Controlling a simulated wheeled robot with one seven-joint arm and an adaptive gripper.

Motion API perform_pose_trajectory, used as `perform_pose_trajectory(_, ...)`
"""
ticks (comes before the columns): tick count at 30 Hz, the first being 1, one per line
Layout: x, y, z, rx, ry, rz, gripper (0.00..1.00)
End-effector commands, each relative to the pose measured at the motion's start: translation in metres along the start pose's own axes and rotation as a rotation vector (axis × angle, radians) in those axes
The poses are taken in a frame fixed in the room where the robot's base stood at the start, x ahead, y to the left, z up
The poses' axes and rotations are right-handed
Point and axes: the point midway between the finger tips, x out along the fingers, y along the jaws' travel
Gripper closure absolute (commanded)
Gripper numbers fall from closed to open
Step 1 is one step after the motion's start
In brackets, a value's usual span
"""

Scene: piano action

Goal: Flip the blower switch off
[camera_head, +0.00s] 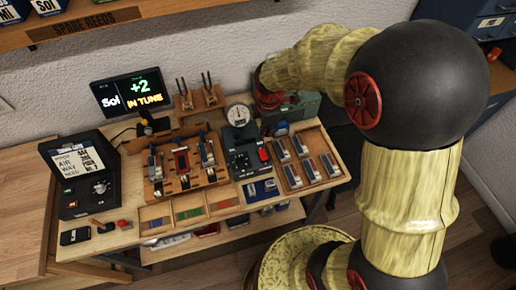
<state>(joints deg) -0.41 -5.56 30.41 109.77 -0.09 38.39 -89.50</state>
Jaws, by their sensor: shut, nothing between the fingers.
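A dark green box (240,163) with a round white dial gauge (238,115) stands at the back middle of the bench. A small red switch (263,155) sits on its right part. No label on it is readable, and I cannot tell which way it is tipped. My arm reaches in from the right, and its wrist end hangs behind and to the right of the gauge. I cannot make out my gripper's fingers there.
A green machine (302,107) stands behind, partly covered by my arm. A tray of metal-topped blocks (296,187) lies to the right. A tuner screen (127,90), a black case (75,205) and a wooden jig (155,190) are to the left. Divided bins (155,226) line the front.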

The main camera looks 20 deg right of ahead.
Motion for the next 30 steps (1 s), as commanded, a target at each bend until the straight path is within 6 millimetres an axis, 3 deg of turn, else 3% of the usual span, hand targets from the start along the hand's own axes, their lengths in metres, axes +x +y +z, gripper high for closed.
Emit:
perform_pose_trajectory(8, 0.013, 0.000, 0.000, 0.000, 0.000, -0.001, 1.00)
perform_pose_trajectory(24, 0.112, -0.001, 0.000, 0.000, 0.000, -0.003, 1.00)
perform_pose_trajectory(30, 0.134, 0.000, 0.000, 0.000, 0.000, -0.001, 1.00)
